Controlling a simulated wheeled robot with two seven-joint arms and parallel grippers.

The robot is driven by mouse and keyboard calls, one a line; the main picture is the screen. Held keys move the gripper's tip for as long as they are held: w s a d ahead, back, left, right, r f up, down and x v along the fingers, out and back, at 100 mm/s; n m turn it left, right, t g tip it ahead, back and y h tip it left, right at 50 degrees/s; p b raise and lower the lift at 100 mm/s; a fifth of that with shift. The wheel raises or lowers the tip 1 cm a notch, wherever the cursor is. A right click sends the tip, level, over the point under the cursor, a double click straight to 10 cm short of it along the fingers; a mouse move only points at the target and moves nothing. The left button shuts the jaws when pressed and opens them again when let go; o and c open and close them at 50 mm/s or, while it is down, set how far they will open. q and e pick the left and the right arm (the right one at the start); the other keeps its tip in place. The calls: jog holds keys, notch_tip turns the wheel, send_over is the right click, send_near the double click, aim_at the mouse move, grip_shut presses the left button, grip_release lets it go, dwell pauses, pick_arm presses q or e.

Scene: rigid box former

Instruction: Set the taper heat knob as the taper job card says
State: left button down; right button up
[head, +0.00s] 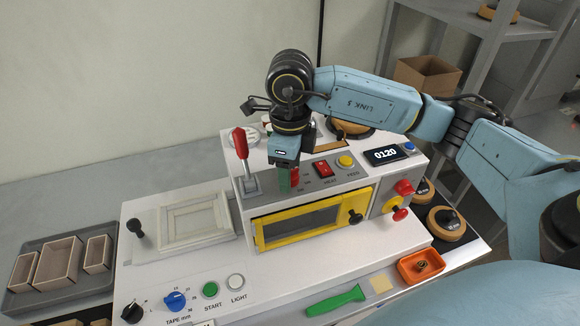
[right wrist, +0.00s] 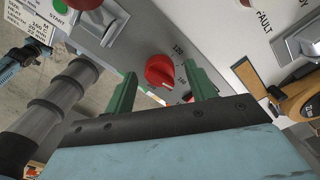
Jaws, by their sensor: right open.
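The red heat knob (right wrist: 160,71) sits on the grey panel in the right wrist view, with a pale pointer line and printed numbers beside it; one looks like 120. My right gripper (right wrist: 161,84) is open, its green fingers on either side of the knob as seen here. I cannot tell whether they touch it. In the head view my right gripper (head: 288,180) points down at the panel and partly hides the red knob (head: 295,175). A printed white sheet (right wrist: 28,22) shows in the wrist view; I cannot tell if it is the job card.
A red lever (head: 241,144) stands left of the gripper. A red switch (head: 321,168), yellow button (head: 345,161) and display reading 0120 (head: 386,155) are to its right. A yellow-framed window (head: 300,225) lies below. A grey tray (head: 65,270) holds boxes.

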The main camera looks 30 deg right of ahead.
notch_tip(320, 180, up, 13)
jog(key=shift+r+p, duration=0.15)
jog(key=shift+p, duration=0.15)
